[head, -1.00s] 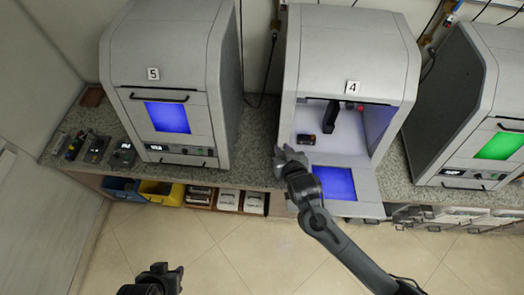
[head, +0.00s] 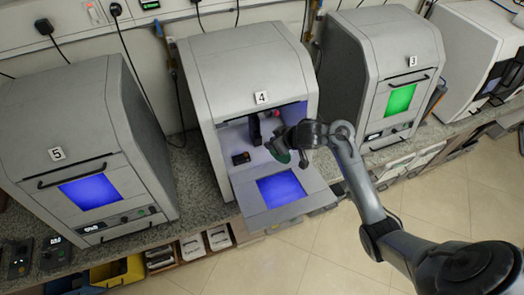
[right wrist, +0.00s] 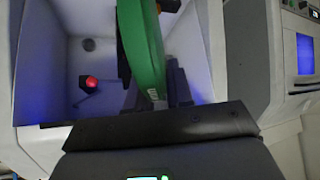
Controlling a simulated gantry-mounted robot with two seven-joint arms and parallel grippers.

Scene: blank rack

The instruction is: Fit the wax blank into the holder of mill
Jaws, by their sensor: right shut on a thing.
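The green wax blank (right wrist: 138,45) is held in my right gripper (head: 285,150) and appears edge-on in the right wrist view. Only a small green part of the blank (head: 283,157) shows in the head view. Mill 4 (head: 235,65) stands open, its door (head: 300,205) folded down. My right gripper is at the front right of its opening, above the door. A dark upright part (head: 255,130), perhaps the holder, is inside; the blank and gripper hide some of the interior in the wrist view. My left gripper is out of view.
A small dark box (head: 241,158) sits on the mill floor, left of the opening. A red knob (right wrist: 91,82) is inside. Closed mill 5 (head: 75,130) stands to the left and mill 3 (head: 385,60) to the right. Trays and bins sit under the counter.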

